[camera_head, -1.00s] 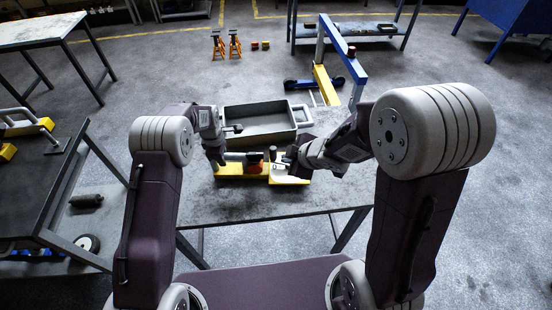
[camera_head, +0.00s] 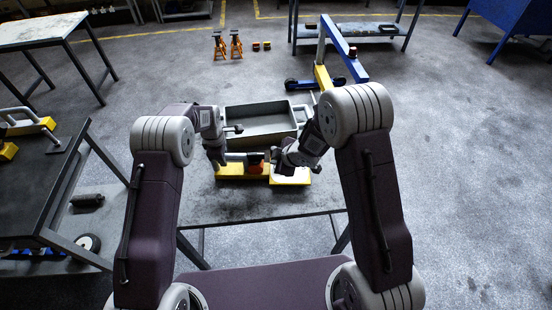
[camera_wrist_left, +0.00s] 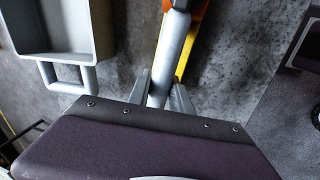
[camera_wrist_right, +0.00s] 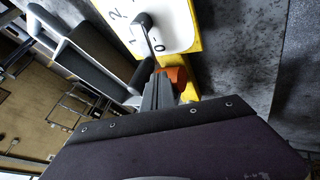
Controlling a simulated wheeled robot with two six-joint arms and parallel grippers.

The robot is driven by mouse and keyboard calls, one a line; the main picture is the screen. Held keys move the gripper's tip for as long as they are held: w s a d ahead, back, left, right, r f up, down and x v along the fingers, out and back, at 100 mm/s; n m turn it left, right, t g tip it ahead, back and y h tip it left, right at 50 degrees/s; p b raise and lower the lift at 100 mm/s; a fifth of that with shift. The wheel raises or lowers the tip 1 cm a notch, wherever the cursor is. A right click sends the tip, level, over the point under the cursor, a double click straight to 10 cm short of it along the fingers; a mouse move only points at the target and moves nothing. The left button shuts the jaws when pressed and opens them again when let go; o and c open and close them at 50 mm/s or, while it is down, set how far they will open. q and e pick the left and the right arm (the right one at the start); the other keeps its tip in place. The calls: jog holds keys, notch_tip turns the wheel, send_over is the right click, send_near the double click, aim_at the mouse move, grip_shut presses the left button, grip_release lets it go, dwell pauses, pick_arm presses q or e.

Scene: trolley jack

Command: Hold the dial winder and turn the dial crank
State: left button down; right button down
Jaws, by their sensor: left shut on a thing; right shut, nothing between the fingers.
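The dial winder has a yellow base (camera_head: 230,173), an orange part (camera_head: 254,168) and a grey bar handle on the left. My left gripper (camera_head: 220,163) is shut on this grey handle (camera_wrist_left: 168,60). The white dial plate (camera_wrist_right: 172,25) with printed numbers is at the top of the right wrist view. The dark dial crank (camera_wrist_right: 146,32) lies over the plate. My right gripper (camera_head: 277,165) is shut and empty. Its fingertips (camera_wrist_right: 160,78) are beside the orange part, below the crank in the right wrist view; I cannot tell whether they touch anything. In the head view my right arm partly hides the dial.
A grey tray (camera_head: 262,116) with side handles stands just behind the winder on the same table (camera_head: 260,208). The table front is clear. A black-topped bench (camera_head: 50,180) stands to the left. A blue and yellow hoist (camera_head: 345,62) stands behind.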

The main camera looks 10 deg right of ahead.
jog(key=shift+w+d, duration=0.1)
jog(key=shift+w, duration=0.25)
jog(key=shift+w+r+m+h, duration=0.1)
jog(key=shift+w+m+h, duration=0.35)
jog(key=shift+m, duration=0.25)
jog(key=w+m+h, duration=0.1)
jog(key=m+t+h, duration=0.1)
jog(key=m, duration=0.1)
jog(key=shift+w+a, duration=0.2)
jog(key=shift+w, duration=0.2)
jog(key=shift+w+d+m+g+h, duration=0.1)
jog(key=shift+w+d+m+h, duration=0.1)
jog(key=shift+w+m+h, duration=0.6)
jog(key=shift+w+d+m+g+h, duration=0.1)
jog(key=shift+d+m+h, duration=0.2)
jog(key=shift+m, duration=0.9)
jog(key=shift+w+d+m+g+h, duration=0.1)
jog(key=shift+w+m+h, duration=0.3)
jog(key=shift+m+h, duration=0.45)
jog(key=shift+w+d+m, duration=0.25)
jog(key=shift+w+d, duration=0.2)
jog(key=shift+d, duration=0.05)
jog(key=shift+w+d+m+g+h, duration=0.3)
jog(key=shift+w+d+m+h, duration=0.15)
jog(key=shift+m, duration=0.35)
jog(key=shift+w+d, duration=0.15)
jog(key=shift+d, duration=0.4)
jog(key=shift+w+d, duration=0.15)
jog(key=shift+d, duration=0.65)
jog(key=shift+a, duration=0.1)
